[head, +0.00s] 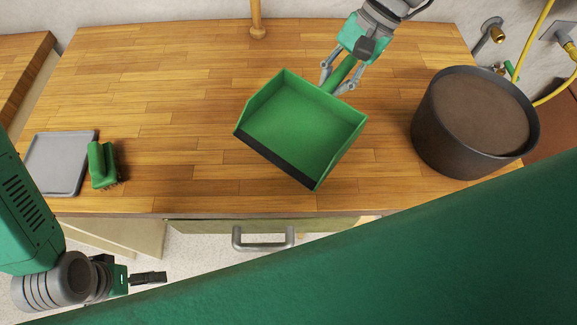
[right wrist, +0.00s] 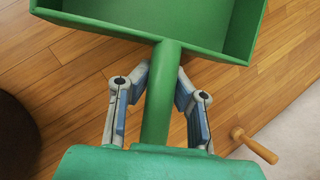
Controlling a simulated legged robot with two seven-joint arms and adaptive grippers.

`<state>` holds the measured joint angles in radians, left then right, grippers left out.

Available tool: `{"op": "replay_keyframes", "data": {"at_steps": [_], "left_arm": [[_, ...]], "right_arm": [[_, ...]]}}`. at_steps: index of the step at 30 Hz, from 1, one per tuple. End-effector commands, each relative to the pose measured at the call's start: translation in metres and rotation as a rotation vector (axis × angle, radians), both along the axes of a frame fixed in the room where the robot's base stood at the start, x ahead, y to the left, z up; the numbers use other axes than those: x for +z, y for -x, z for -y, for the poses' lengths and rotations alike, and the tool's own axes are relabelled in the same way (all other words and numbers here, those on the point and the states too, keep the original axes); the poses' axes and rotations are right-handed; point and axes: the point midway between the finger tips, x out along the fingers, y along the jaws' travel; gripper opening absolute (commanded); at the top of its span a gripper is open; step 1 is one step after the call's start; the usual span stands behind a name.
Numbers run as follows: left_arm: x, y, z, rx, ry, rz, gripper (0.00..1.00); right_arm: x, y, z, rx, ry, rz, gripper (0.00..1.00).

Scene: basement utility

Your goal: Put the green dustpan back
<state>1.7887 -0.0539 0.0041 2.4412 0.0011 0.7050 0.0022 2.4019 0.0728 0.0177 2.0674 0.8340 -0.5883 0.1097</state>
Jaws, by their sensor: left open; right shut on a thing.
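The green dustpan (head: 295,120) is over the middle of the wooden counter in the head view, its dark front lip toward the counter's front edge. My right gripper (head: 341,82) is shut on its handle. In the right wrist view the handle (right wrist: 158,95) runs between the two fingers of my right gripper (right wrist: 163,85), with the pan beyond. I cannot tell how high the dustpan is above the counter. My left gripper (head: 150,279) is open and empty, low in front of the counter at the lower left.
A green brush (head: 102,164) stands beside a grey tray (head: 60,162) at the left. A dark round pot (head: 465,135) with brown contents stands at the right. A wooden peg (head: 257,22) is at the back; it also shows in the right wrist view (right wrist: 253,145). The counter's left-centre is clear.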

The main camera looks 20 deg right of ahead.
Motion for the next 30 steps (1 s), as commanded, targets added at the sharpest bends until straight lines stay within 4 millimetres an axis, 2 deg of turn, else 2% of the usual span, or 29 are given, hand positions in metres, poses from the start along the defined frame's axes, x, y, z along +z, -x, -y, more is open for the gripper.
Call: {"op": "replay_keyframes", "data": {"at_steps": [5,9,14,21,24,30], "left_arm": [[-0.003,-0.001,0.000,-0.001,0.001,0.001,1.00],[-0.004,-0.001,0.001,-0.001,0.001,0.002,1.00],[-0.005,-0.001,0.001,-0.001,0.001,0.002,1.00],[-0.006,-0.001,0.000,-0.001,0.000,0.001,1.00],[-0.006,-0.001,0.000,0.000,0.000,0.001,1.00],[-0.006,-0.001,0.000,-0.001,0.000,0.001,1.00]], "right_arm": [[-0.019,-0.006,0.002,-0.081,-0.004,-0.004,0.00],[-0.044,-0.006,-0.002,-0.080,0.000,-0.003,0.00],[-0.059,-0.005,-0.005,-0.077,0.003,0.001,0.00],[-0.093,-0.005,-0.004,-0.076,0.004,0.001,0.00],[-0.100,-0.006,-0.002,-0.075,0.002,0.003,0.00],[-0.100,-0.006,0.000,-0.075,0.001,0.005,0.00]]}}
